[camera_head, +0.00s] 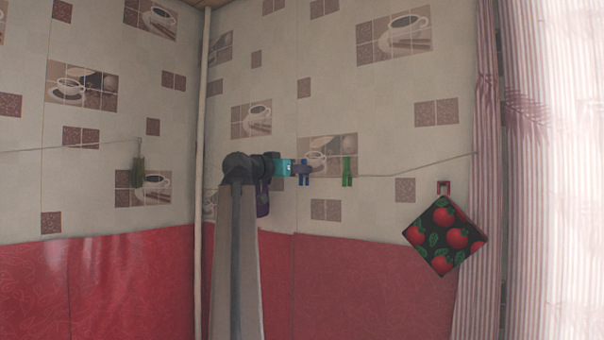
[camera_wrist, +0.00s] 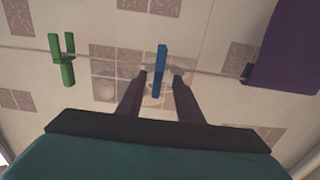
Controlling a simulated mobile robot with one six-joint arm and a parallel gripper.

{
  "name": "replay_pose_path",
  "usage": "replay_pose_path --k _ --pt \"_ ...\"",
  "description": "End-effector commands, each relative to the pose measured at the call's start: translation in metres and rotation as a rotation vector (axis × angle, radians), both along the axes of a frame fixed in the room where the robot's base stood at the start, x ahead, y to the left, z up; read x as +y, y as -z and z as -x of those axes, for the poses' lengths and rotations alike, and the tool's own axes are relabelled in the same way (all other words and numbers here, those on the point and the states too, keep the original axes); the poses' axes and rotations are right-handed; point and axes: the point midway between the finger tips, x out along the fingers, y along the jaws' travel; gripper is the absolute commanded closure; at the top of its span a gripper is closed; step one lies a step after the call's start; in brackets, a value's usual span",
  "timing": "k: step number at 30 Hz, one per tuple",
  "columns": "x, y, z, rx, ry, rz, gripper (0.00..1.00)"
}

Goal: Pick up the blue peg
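The blue peg (camera_wrist: 160,65) hangs on a thin line in the wrist view. Its lower part in that picture shows between my fingertips, with a gap on each side. In the head view, the blue peg (camera_head: 305,181) is partly hidden behind my gripper (camera_head: 303,168). In the wrist view my gripper (camera_wrist: 160,75) is open and empty, its two dark purple fingers apart. I cannot tell how far the peg is from the fingertips in depth.
A green peg (camera_head: 347,171) hangs on the line to the right, and a purple cloth (camera_head: 262,203) hangs left, partly behind my arm. Another green peg (camera_head: 138,172) is far left.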

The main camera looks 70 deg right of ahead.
Motion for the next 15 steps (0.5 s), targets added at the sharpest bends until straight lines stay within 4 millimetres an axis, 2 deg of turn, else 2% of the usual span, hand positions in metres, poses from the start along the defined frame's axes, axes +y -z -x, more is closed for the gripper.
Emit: replay_pose_path --k 7,15 --pt "-0.023 -0.002 0.007 0.000 0.001 0.000 0.67" --pt "-0.029 0.000 0.009 -0.001 0.000 0.001 0.67"
